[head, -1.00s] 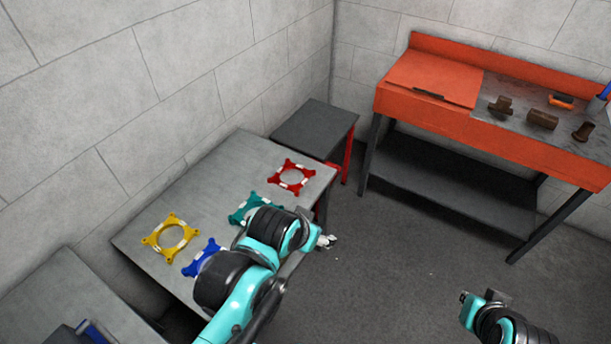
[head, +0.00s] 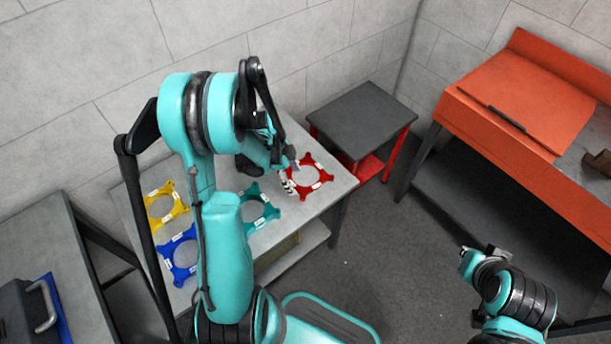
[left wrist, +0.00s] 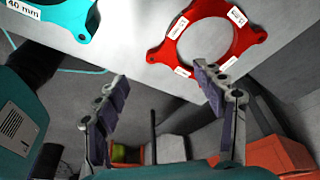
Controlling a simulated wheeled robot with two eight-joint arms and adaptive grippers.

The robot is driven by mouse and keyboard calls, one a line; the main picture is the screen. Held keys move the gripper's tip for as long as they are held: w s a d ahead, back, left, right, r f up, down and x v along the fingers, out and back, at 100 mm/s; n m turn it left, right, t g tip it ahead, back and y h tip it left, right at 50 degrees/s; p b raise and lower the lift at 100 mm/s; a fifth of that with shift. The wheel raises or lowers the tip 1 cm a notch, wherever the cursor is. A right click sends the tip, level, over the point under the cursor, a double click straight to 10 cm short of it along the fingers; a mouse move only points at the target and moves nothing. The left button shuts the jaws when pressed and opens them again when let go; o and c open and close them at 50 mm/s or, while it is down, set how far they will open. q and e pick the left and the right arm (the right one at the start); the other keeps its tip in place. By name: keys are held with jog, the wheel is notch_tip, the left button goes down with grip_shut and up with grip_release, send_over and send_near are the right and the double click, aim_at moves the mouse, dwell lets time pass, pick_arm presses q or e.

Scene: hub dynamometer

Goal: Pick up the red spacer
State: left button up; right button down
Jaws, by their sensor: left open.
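The red spacer (head: 323,188), a flat ring with lobed corners and white labels, lies on the grey table near its right end. It also shows at the top of the left wrist view (left wrist: 243,38). My left gripper (head: 291,177) is at the spacer's left side in the head view; whether it touches cannot be told. In the left wrist view its two fingers (left wrist: 160,92) are apart with nothing between them, and the spacer is beyond the fingertips. My right arm shows at the lower right of the head view, but its fingers cannot be made out.
A teal spacer (head: 263,209), a blue spacer (head: 179,271) and a yellow spacer (head: 178,208) lie on the same table (head: 336,196). A dark stool-like stand (head: 362,118) is behind its right end. An orange workbench (head: 520,110) stands right. Open floor lies between.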

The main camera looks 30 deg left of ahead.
aim_at(302, 193)
pick_arm(q)
jog(key=b+x, duration=0.3)
jog(key=x, duration=0.5)
jog(key=shift+r, duration=0.15)
grip_shut()
